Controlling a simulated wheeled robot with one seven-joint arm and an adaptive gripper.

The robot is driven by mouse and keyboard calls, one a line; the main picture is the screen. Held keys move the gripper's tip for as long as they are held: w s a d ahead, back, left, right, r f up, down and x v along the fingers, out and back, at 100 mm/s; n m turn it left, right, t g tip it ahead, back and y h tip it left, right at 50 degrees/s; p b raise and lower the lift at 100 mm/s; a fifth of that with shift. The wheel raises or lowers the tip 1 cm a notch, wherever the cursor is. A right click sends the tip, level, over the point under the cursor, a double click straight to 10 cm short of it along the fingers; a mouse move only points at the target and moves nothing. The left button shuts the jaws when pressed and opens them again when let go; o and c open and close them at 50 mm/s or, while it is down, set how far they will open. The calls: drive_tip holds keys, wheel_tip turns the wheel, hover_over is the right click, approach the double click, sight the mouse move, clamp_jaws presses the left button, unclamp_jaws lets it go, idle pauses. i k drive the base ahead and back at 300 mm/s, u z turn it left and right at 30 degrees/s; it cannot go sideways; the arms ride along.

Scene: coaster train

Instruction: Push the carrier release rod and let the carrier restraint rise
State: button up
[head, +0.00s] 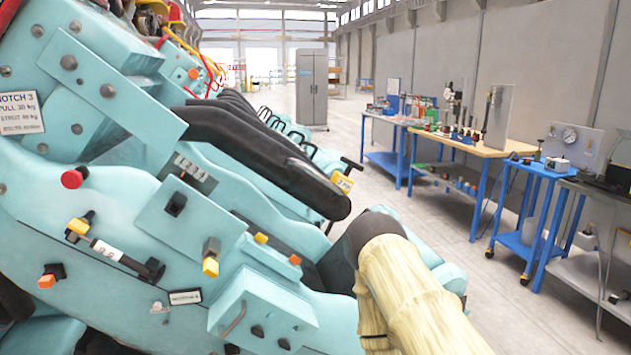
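The pale teal coaster carrier (130,215) fills the left half of the head view. A long black padded restraint (265,160) slopes down to the right across it, with a yellow tag (342,182) near its lower end. A short rod (112,252) with a white label and a black end lies along the carrier's side. A red knob (72,179) sits above it. I cannot tell which of these is the release rod. My arm, in a beige sleeve, reaches from the lower right to the seat area. My gripper is not visible.
More seats and black restraints (285,125) run back behind the carrier. Yellow and orange knobs stick out of its side. On the right stand a wooden-topped bench (465,143), a blue cart (525,168) and a grey cabinet (311,88). The floor (440,218) between is clear.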

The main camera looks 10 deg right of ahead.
sight(72, 179)
drive_tip(key=z, duration=2.4)
drive_tip(key=k, duration=0.85)
drive_tip(key=u, duration=1.9)
